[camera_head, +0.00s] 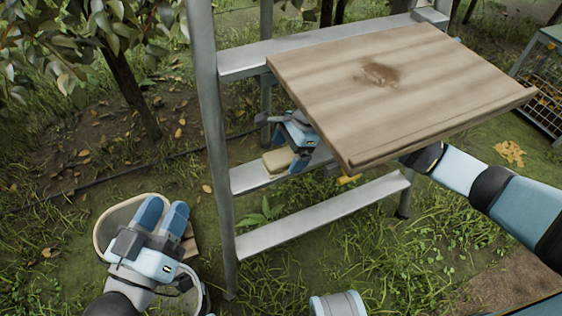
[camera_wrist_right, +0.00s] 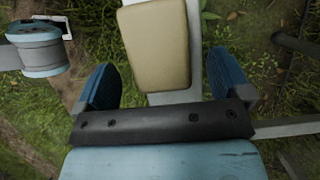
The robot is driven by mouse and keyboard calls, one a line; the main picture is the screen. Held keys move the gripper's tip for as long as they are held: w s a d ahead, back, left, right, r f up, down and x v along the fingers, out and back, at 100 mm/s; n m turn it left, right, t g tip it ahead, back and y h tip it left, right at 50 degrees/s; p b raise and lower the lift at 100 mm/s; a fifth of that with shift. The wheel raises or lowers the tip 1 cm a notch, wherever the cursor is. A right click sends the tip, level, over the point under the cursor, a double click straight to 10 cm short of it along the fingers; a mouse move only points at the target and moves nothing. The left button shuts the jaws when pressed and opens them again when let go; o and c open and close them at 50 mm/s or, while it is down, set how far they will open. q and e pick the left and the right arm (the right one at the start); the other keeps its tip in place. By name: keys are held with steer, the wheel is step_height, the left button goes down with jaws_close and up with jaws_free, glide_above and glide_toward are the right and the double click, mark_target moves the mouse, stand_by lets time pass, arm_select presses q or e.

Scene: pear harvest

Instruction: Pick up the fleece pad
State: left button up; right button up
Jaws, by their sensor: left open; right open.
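The fleece pad (camera_head: 278,160) is a small beige block lying on a metal step of the ladder, below the wooden board. It also shows in the right wrist view (camera_wrist_right: 155,45), beyond my fingers and lined up with the gap between them. My right gripper (camera_head: 291,150) is open and empty, close beside the pad; in the wrist view its two blue fingers (camera_wrist_right: 162,82) stand apart. The board hides part of my right arm. My left gripper (camera_head: 163,214) is open at the lower left, over a pale round-rimmed container (camera_head: 107,222), far from the pad.
The tilted wooden board (camera_head: 450,70) with a brown stain hangs over the ladder's steps. The ladder's upright (camera_head: 212,130) stands left of the pad. A grey cylindrical container (camera_head: 338,304) is at the bottom. A wire-sided crate (camera_head: 543,85) stands at the far right. Foliage fills the upper left.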

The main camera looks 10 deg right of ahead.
mark_target(276, 163)
steer(key=shift+s+a+f+b, duration=0.15)
steer(key=shift+a+f+b, duration=0.05)
steer(key=shift+a, duration=0.45)
steer(key=shift+s+a+f+b, duration=0.1)
steer(key=shift+a+f+b, duration=0.05)
steer(key=shift+a, duration=0.45)
steer(key=shift+f, duration=0.25)
arm_select(q)
steer(key=shift+w+d+f+g, duration=0.15)
steer(key=shift+f+g, duration=0.15)
steer(key=shift+f, duration=0.55)
arm_select(e)
steer(key=shift+c, duration=0.3)
arm_select(q)
steer(key=shift+r, duration=0.1)
arm_select(e)
steer(key=c, duration=1)
steer(key=shift+o, duration=0.2)
